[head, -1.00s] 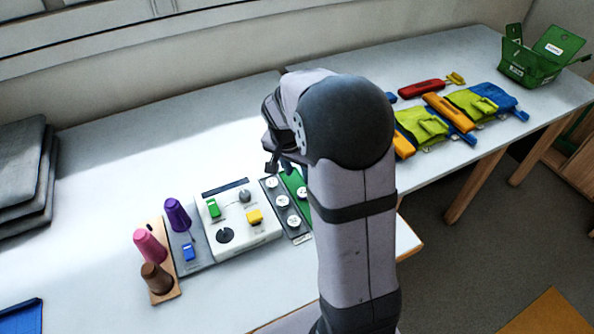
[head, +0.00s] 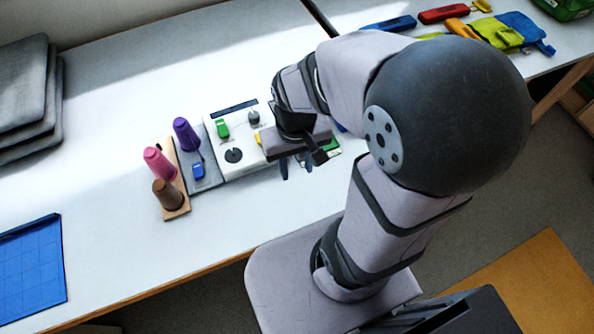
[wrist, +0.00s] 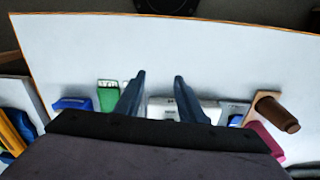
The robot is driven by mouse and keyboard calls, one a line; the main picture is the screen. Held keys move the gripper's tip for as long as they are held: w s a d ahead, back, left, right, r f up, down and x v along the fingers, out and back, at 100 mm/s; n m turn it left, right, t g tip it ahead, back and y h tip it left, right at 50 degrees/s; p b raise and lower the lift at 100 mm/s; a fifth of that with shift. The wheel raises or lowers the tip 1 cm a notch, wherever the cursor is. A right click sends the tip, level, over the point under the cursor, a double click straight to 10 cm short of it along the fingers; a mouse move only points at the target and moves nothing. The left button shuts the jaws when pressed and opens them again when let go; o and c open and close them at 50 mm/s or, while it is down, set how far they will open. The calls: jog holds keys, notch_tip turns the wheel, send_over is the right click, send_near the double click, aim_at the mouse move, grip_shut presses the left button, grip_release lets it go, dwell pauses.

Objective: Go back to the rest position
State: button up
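My gripper (head: 296,169) hangs above the white table (head: 130,90), near its front edge and beside the white control panel (head: 240,158). In the wrist view my gripper (wrist: 159,77) shows two dark fingers standing apart with nothing between them. My arm is folded, with its elbow high at the right of the head view. It hides part of the table and the right end of the row of panels.
A blue grid mat (head: 30,270) and grey pads (head: 25,90) lie at the left. Pouches (head: 498,32) and a green box (head: 568,8) sit at the far right.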

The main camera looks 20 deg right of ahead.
jog(key=shift+s+a+f+n, duration=0.1)
jog(key=shift+s+a+n, duration=0.15)
jog(key=shift+s, duration=0.25)
jog(key=shift+s+a+f+n, duration=0.15)
jog(key=shift+s+n, duration=0.1)
jog(key=shift+s, duration=0.2)
notch_tip(320, 180, up, 2)
jog(key=shift+r+p, duration=0.2)
jog(key=shift+p, duration=1)
